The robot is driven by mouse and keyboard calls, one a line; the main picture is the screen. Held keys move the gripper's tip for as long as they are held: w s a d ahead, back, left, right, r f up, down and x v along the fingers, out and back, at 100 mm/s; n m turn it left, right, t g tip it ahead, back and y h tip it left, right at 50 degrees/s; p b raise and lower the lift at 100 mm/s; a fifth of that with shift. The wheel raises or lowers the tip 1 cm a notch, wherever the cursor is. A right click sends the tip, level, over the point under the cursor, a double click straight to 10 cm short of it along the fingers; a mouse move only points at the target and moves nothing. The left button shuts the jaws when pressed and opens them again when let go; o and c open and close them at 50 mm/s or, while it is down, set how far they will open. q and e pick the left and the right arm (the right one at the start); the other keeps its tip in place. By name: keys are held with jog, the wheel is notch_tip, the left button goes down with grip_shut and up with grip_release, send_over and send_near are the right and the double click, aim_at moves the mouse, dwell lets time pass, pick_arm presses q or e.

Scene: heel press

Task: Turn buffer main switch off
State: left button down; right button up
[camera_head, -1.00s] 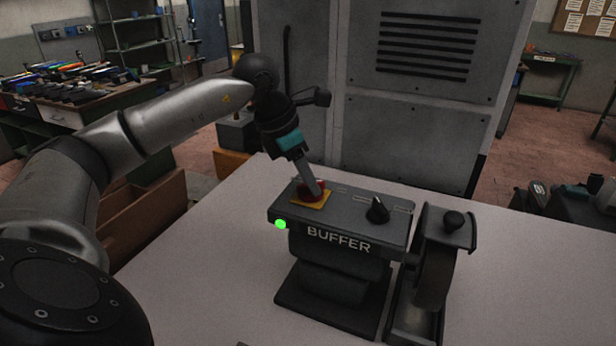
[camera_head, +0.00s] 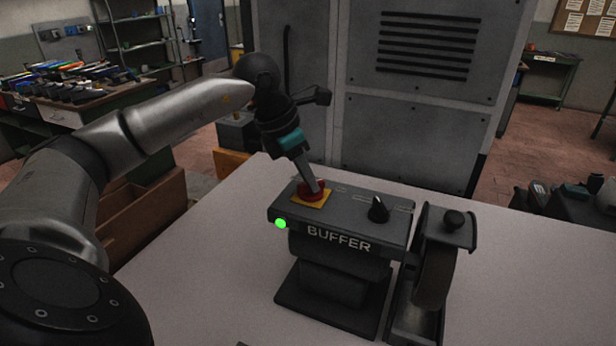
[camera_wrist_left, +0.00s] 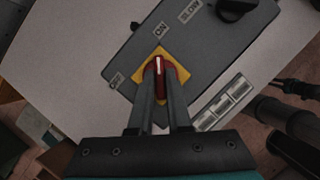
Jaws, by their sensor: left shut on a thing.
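The buffer (camera_head: 340,238) is a dark box on a pedestal, standing on the table. Its main switch is a red knob (camera_head: 312,191) on a yellow plate (camera_head: 325,196), at the left of the top panel. In the left wrist view the red knob (camera_wrist_left: 158,63) has a white line aimed towards the "ON" label; the "OFF" label (camera_wrist_left: 117,80) is to the left. My left gripper (camera_head: 316,188) reaches down from above, its two fingers shut on the red knob and partly hiding it. A green lamp (camera_head: 281,224) glows on the front. My right gripper is not in view.
A black selector knob (camera_head: 378,209) sits on the right of the panel, with a wheel and guard (camera_head: 435,265) beside the box. A tall grey cabinet (camera_head: 420,120) stands behind the table. The pale tabletop (camera_head: 215,270) is clear at the left.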

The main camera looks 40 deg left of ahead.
pick_arm(q)
jog(key=n+y, duration=0.1)
jog(key=n, duration=0.2)
jog(key=shift+d+n+t+b, duration=0.15)
jog(key=shift+n+t+b, duration=0.15)
jog(key=shift+b, duration=0.05)
jog(key=n+y, duration=0.2)
jog(key=n, duration=0.2)
jog(key=shift+d+r+n, duration=0.1)
jog(key=shift+n, duration=0.2)
jog(key=c, duration=0.9)
grip_release()
jog(key=shift+o, duration=0.2)
jog(key=p+v, duration=0.2)
jog(key=v, duration=1.3)
